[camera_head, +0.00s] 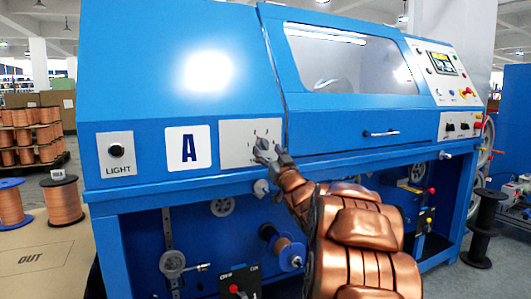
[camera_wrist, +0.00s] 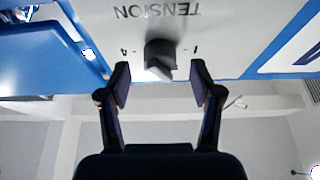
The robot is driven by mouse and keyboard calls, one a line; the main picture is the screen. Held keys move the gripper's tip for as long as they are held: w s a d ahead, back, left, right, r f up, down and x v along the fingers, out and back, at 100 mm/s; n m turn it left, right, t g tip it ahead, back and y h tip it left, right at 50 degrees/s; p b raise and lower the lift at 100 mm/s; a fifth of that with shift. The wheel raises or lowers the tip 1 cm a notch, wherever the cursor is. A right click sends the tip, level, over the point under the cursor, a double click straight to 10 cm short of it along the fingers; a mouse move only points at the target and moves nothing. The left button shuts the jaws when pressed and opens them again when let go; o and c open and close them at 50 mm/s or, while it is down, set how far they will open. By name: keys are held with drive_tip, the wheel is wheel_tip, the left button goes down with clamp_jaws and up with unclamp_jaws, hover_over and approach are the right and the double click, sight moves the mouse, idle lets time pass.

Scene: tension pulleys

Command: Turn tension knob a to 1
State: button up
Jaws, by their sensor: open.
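The grey tension knob (camera_wrist: 160,55) stands out from a light panel (camera_head: 236,154) right of the big A label on the blue machine. In the wrist view the panel is upside down, with the word TENSION, a mark like 4 on the left and 1 on the right. Which mark the knob points to, I cannot tell. My gripper (camera_wrist: 161,82) is open, its two fingers apart on either side of the knob's near end, with a gap on both sides. In the head view my gripper (camera_head: 267,153) is at the panel and partly hides the knob.
A LIGHT switch plate (camera_head: 115,153) is left of the A label (camera_head: 188,147). A door handle (camera_head: 381,133) is to the right.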

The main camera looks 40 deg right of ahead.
drive_tip(key=shift+x, duration=1.05)
drive_tip(key=c, duration=1.1)
drive_tip(key=shift+c, duration=0.2)
